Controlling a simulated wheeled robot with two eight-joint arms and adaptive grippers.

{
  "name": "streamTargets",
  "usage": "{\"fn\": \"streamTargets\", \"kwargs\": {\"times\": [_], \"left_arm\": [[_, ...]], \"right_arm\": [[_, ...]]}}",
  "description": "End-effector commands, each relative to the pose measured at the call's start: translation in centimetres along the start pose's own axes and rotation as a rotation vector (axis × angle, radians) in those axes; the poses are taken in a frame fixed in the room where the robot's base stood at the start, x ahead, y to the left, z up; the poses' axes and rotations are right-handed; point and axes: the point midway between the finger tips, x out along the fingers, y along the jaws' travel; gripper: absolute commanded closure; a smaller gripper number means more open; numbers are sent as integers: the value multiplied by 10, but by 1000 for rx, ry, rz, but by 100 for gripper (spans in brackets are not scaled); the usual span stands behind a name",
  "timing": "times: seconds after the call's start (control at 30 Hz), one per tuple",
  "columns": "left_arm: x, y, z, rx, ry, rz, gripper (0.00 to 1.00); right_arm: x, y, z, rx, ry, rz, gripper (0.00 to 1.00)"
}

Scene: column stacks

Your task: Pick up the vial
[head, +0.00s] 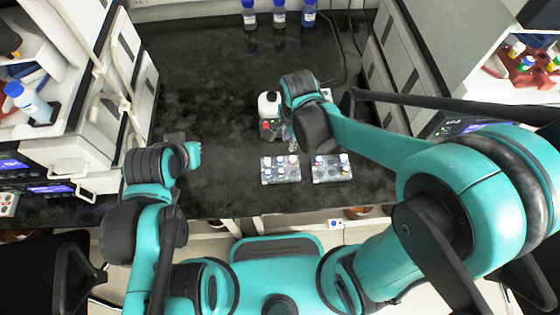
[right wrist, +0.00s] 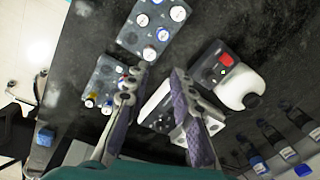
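Two grey racks hold small vials with coloured caps: the left rack (head: 267,178) and the right rack (head: 331,177) stand side by side near the front of the black bench. In the right wrist view one rack (right wrist: 173,32) is at the top, and the other rack (right wrist: 103,72) is partly covered by a finger. Which vial is meant I cannot tell. My right gripper (right wrist: 157,74) is open, with nothing visible between its fingers; in the head view it is mostly hidden by its wrist. My left gripper (head: 195,154) is left of the racks, its fingers unclear.
A device with a white round part (head: 269,103) and a red button stands just behind the racks; it also shows in the right wrist view (right wrist: 243,88). Several blue-capped bottles (head: 279,16) stand at the back. Drawer cabinets flank the bench. The bench's left middle is clear.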

Motion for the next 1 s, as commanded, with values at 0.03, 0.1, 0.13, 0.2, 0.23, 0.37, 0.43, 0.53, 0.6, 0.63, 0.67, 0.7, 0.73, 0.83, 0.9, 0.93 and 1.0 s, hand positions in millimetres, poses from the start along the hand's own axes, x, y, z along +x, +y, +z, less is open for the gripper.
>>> {"fn": "streamTargets", "kwargs": {"times": [0.03, 0.1, 0.13, 0.2, 0.23, 0.37, 0.43, 0.53, 0.6, 0.63, 0.67, 0.7, 0.73, 0.83, 0.9, 0.93, 1.0], "left_arm": [[0, 0, 0, 0, 0, 0, 100], [1, 0, 0, 0, 0, 0, 100], [1, 0, 0, 0, 0, 0, 100], [1, 0, 1, 0, 0, 0, 100], [1, 0, 1, 0, 0, 0, 100], [6, 0, 4, 0, 0, 0, 100], [9, 0, 7, 0, 0, 0, 100], [12, 0, 9, 0, 0, 0, 100], [15, 0, 11, 0, 0, 0, 100], [17, 0, 12, 0, 0, 0, 100], [19, 0, 14, 0, 0, 0, 100], [22, 0, 16, 0, 0, 0, 100], [25, 0, 18, 0, 0, 0, 100], [31, 0, 22, 0, 0, 0, 100], [33, 0, 24, 0, 0, 0, 100], [33, 0, 24, 0, 0, 0, 100], [32, 0, 23, 0, 0, 0, 100]], "right_arm": [[12, -4, 7, 56, -4, 27, 77], [23, -6, 13, 129, -5, 59, 77], [26, -7, 15, 153, -5, 69, 77], [33, -7, 18, 193, -3, 86, 77], [35, -7, 19, 203, -3, 90, 77], [49, -6, 20, 220, -2, 97, 77], [58, -5, 21, 220, -2, 96, 77], [66, -4, 22, 219, -2, 96, 77], [72, -4, 23, 218, -2, 95, 77], [76, -4, 24, 218, -2, 95, 77], [80, -3, 25, 218, -2, 95, 77], [87, -3, 27, 218, -2, 95, 77], [92, -3, 28, 218, -2, 95, 77], [107, -2, 29, 219, -2, 95, 77], [113, -1, 29, 219, -2, 95, 77], [114, -1, 29, 219, -2, 94, 77], [114, -1, 29, 218, -2, 94, 77]]}}
